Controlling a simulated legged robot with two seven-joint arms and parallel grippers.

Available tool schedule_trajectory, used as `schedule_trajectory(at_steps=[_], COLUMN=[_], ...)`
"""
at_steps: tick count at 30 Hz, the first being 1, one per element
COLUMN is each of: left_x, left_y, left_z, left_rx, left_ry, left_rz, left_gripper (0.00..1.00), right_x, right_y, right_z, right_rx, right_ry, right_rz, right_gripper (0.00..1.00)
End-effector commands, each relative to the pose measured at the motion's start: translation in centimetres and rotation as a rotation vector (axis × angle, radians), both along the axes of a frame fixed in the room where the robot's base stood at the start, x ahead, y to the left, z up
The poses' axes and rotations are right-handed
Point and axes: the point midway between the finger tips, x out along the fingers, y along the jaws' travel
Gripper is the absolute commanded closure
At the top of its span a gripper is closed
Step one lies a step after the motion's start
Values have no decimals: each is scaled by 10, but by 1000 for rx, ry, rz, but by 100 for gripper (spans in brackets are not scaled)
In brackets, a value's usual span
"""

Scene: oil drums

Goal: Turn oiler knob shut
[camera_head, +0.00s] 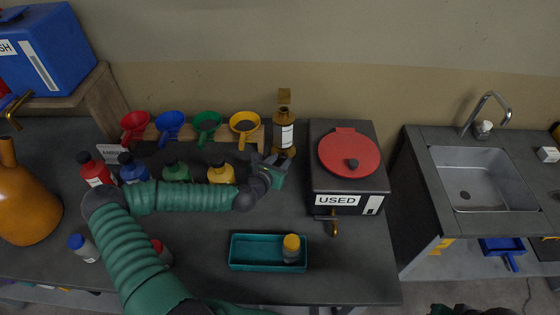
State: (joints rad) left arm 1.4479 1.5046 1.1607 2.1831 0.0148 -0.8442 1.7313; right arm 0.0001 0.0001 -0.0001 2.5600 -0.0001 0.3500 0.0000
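My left arm comes in from the lower left and reaches across the table. Its gripper (272,160) is just below a brown bottle (284,132) with a white label and a brass-coloured top. The fingers look spread and empty; whether they touch the bottle I cannot tell. A black box marked USED (350,180) with a round red lid (348,152) stands to the right. A small brass tap (334,224) sticks out of its front. Another brass tap (14,112) is on the blue container (45,50) at upper left.
Red, blue, green and yellow funnels (245,123) stand in a rack behind several coloured bottles (221,173). A teal tray (240,265) holds a yellow-capped bottle (292,248). An orange-brown jug (25,205) stands at left. A sink (483,178) is at right.

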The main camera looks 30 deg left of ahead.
Motion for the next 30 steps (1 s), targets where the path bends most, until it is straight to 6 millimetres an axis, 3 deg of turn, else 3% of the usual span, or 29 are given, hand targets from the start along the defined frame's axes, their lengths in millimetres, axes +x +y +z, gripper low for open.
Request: schedule_trajectory(at_steps=[1, 7, 20, 30], left_x=[0, 0, 1, 3], left_y=[0, 0, -1, -3], left_z=[0, 0, 3, 10], left_rx=[0, 3, 25, 189], left_ry=[0, 1, 13, 113], left_rz=[0, 2, -1, -1], left_gripper=[74, 100, 100, 100], right_x=[0, 0, 0, 0], right_y=[0, 0, 0, 0], right_z=[0, 0, 6, 39], right_rx=[0, 0, 0, 0], right_ry=[0, 0, 0, 0], right_rz=[0, 0, 0, 0], right_gripper=[64, 64, 64, 64])
